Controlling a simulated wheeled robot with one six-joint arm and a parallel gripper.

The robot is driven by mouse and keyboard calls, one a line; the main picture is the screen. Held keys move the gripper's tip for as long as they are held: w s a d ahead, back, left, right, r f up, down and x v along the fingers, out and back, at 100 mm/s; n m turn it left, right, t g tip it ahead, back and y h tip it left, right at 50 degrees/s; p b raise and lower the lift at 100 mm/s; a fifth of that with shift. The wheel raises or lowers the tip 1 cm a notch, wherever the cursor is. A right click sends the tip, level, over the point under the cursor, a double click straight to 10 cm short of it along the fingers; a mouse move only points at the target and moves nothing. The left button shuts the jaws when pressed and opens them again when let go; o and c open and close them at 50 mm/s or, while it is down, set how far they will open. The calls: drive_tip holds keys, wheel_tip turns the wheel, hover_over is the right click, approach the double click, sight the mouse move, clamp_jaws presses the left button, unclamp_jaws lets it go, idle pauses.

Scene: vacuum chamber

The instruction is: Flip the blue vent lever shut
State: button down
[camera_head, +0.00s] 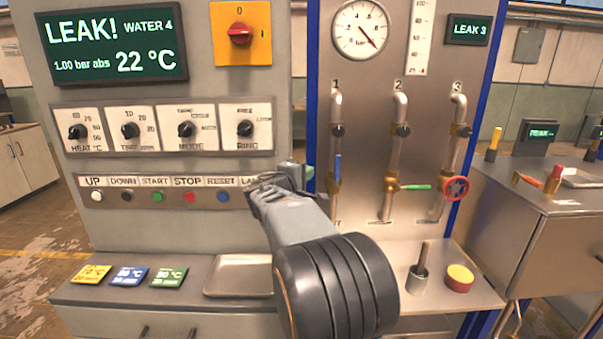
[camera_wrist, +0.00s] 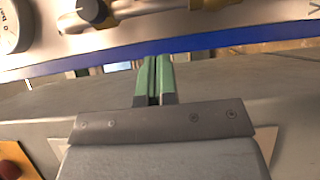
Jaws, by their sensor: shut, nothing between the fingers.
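The blue lever (camera_head: 337,167) is on pipe 1 of the steel panel, beneath the gauge. Its handle stands upright, in line with the pipe. My gripper (camera_head: 296,170) is to the left of it in the head view, in front of the gap between the two panels, apart from the lever. In the wrist view the green fingertips (camera_wrist: 153,76) are together with nothing between them. I cannot make out the blue lever in the wrist view.
Pipe 2 has a green lever (camera_head: 417,187) lying sideways; pipe 3 has a red handwheel (camera_head: 456,188). A pressure gauge (camera_head: 360,28) is above. A steel tray (camera_head: 237,275), a grey cup (camera_head: 418,278) and a yellow-topped red button (camera_head: 459,278) are on the ledge below.

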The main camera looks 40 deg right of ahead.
sight(337, 168)
drive_tip(key=d+p, duration=0.2)
drive_tip(key=d, duration=0.6)
drive_tip(key=shift+s, duration=0.35)
